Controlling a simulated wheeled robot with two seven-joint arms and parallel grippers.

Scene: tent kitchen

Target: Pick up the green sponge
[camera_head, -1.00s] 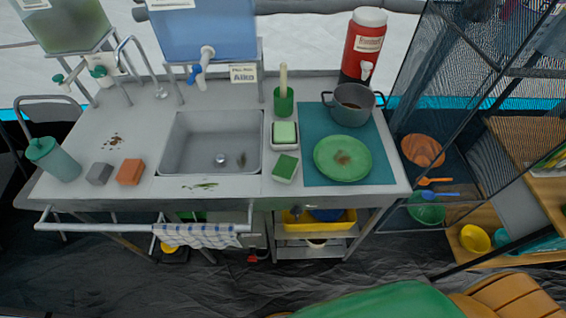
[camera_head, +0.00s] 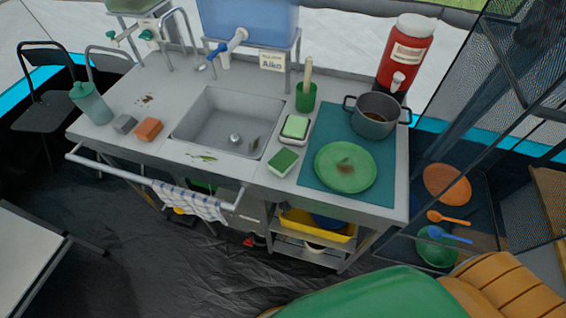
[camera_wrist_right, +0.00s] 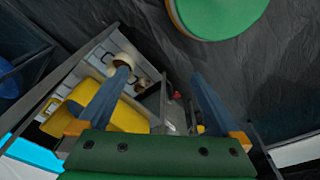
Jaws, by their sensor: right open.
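The green sponge (camera_head: 283,162), green on top with a pale lower layer, lies on the counter's front part, right of the sink and left of the teal mat. A second green block (camera_head: 295,127) sits in a small white dish just behind it. My right gripper (camera_wrist_right: 158,80) shows only in the right wrist view. Its two blue fingers are apart with nothing held between them. The sponge is not visible in that view, so I cannot tell the distance between them. My left gripper is in neither current view.
The sink (camera_head: 228,125) is left of the sponge. A green plate (camera_head: 345,167) lies on the teal mat (camera_head: 318,170), with a grey pot (camera_head: 374,115) behind. An orange sponge (camera_head: 148,129) is farther left. A towel rail (camera_head: 130,175) runs along the counter's front.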

